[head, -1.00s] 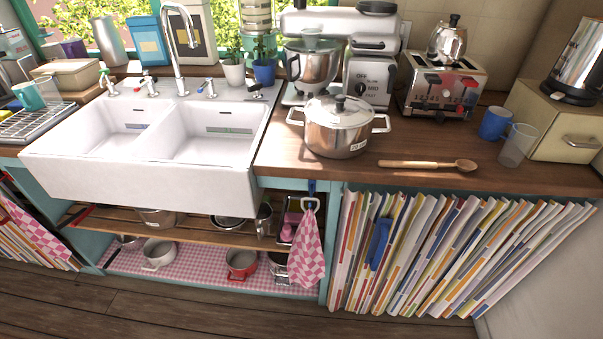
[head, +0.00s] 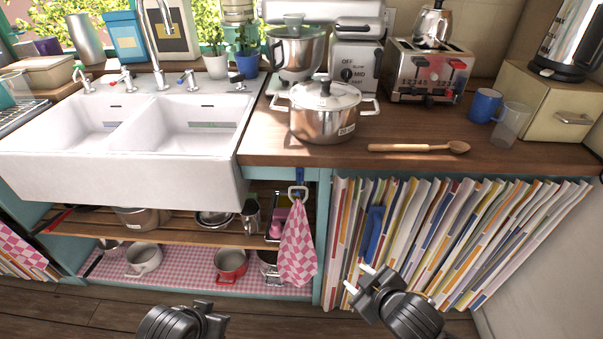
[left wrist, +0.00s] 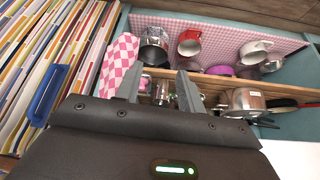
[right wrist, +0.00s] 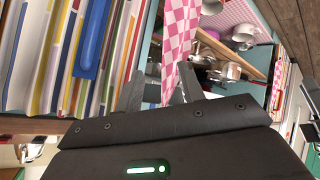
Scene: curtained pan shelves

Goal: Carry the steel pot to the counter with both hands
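A lidded steel pot (head: 322,122) with two side handles stands upright on the wooden counter (head: 250,142), right of the sink and in front of the mixer. Another steel pot (head: 137,219) is on the slatted shelf under the sink; it also shows in the left wrist view (left wrist: 244,99). My left gripper (head: 214,313) is low at the bottom of the head view, away from both pots. My right gripper (head: 359,278) is low in front of the leaning folders. In the wrist views the fingers of both grippers stand apart with nothing between them.
The white sink (head: 120,180) juts out left of the counter. A wooden spoon (head: 415,148), blue mug (head: 484,104), clear cup (head: 511,122) and toaster (head: 430,75) stand or lie right of the lidded pot. A checked towel (head: 297,255) hangs below it. Folders (head: 450,240) fill the right cabinet.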

